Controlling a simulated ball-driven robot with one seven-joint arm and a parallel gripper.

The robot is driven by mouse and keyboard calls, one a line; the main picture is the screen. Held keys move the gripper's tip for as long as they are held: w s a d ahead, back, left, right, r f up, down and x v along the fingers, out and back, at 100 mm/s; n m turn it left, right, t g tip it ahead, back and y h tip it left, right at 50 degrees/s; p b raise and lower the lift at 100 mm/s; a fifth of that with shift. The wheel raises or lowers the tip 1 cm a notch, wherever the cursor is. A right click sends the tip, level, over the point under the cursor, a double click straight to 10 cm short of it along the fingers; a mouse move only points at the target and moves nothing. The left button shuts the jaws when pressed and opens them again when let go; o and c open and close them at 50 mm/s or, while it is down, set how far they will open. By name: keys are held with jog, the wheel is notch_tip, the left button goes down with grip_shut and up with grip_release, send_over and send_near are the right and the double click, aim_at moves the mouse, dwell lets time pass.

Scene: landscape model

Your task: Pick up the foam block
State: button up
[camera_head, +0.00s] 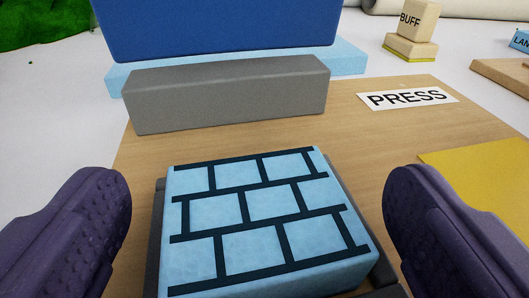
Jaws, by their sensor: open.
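A light blue foam block (270,205) with a dark brick-line pattern lies in a dark, low-edged holder (155,245) on a wooden board. My gripper (257,215) is open. Its two dark purple fingers stand on either side of the block, one at left and one at right, with a gap to each side. The fingers appear apart from the block. The block's near lower edge runs close to the bottom of the picture.
Behind the block are a grey bar (228,93) and a large dark blue block on a light blue base (350,61). A PRESS label (407,98) and yellow sheet (485,180) lie at right. A wooden BUFF block (411,20) stands at back right.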

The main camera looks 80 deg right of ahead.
jog(key=shift+d, duration=0.1)
jog(key=shift+c, duration=0.2)
jog(key=c, duration=1.2)
jog(key=shift+r, duration=0.1)
jog(key=shift+c, duration=0.3)
